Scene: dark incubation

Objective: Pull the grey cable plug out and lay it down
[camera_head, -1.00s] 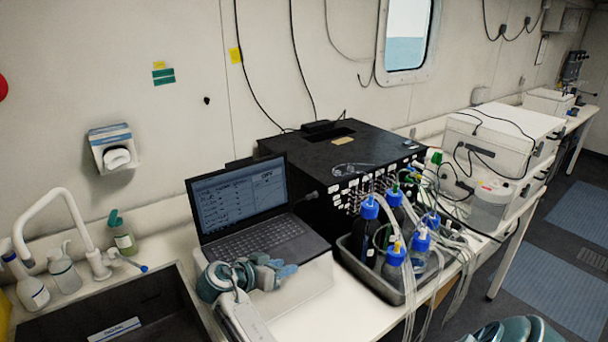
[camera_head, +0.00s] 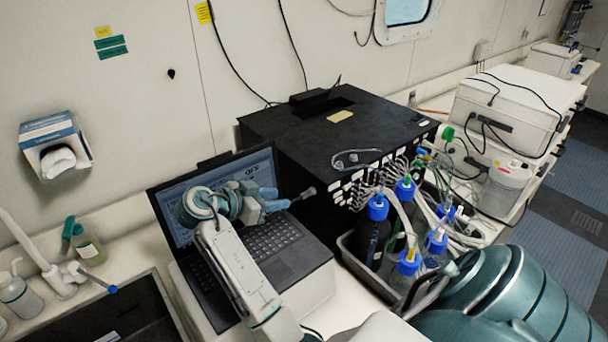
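My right gripper (camera_head: 282,200), with blue fingers, is just left of the plug, above the laptop keyboard. Its two fingers look apart, with their tips close to the plug's rear end; I cannot tell whether they touch it. The black box (camera_head: 290,135) stands behind the laptop. My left gripper is not in view.
An open laptop (camera_head: 285,235) lies under my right gripper. A tray (camera_head: 352,252) with several blue-capped bottles (camera_head: 377,235) and tubing stands to the right of it. A sink (camera_head: 125,310) is at the lower left. My teal arm links fill the lower right.

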